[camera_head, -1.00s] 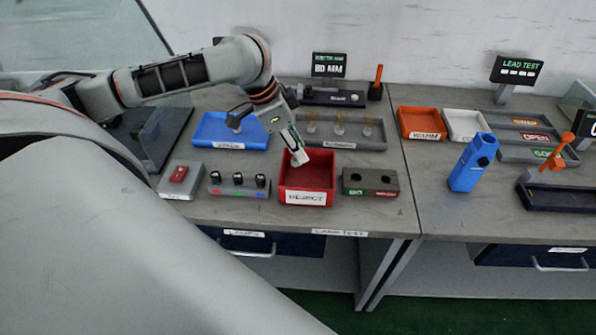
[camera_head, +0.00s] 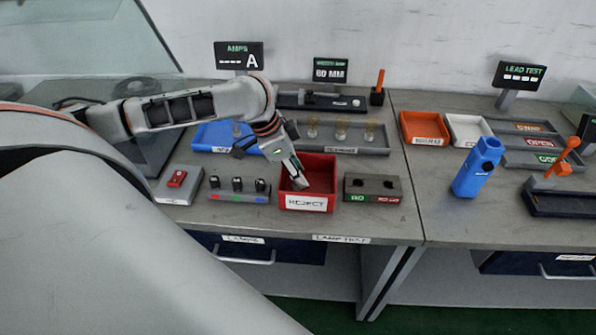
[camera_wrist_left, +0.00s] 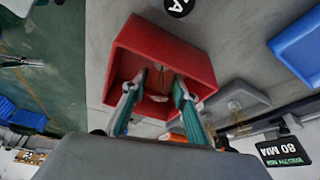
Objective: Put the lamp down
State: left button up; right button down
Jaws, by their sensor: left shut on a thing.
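The lamp (camera_wrist_left: 160,82) shows as a small clear bulb shape between my left fingers in the left wrist view. My left gripper (camera_wrist_left: 157,92) is shut on it. In the head view my left gripper (camera_head: 300,183) points down into the red bin (camera_head: 306,204), labelled REJECT, with its fingertips inside the walls. The lamp is hidden there behind the fingers and bin. The red bin (camera_wrist_left: 205,70) also surrounds the fingertips in the left wrist view. I cannot tell whether the lamp touches the bin floor. My right gripper is not in view.
A grey tray (camera_head: 375,151) with several upright lamps stands behind the bin. A blue tray (camera_head: 205,138) is behind left. A block with knobs (camera_head: 238,194) stands left of the bin, and a two-hole block (camera_head: 372,188) right. A blue handheld device (camera_head: 477,168) stands farther right.

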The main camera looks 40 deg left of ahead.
pick_arm(q)
jog(key=o, duration=1)
jog(key=shift+c, duration=0.2)
jog(key=shift+r, duration=0.25)
jog(key=p+v, duration=0.2)
jog(key=v, duration=1)
jog(key=shift+f, duration=0.15)
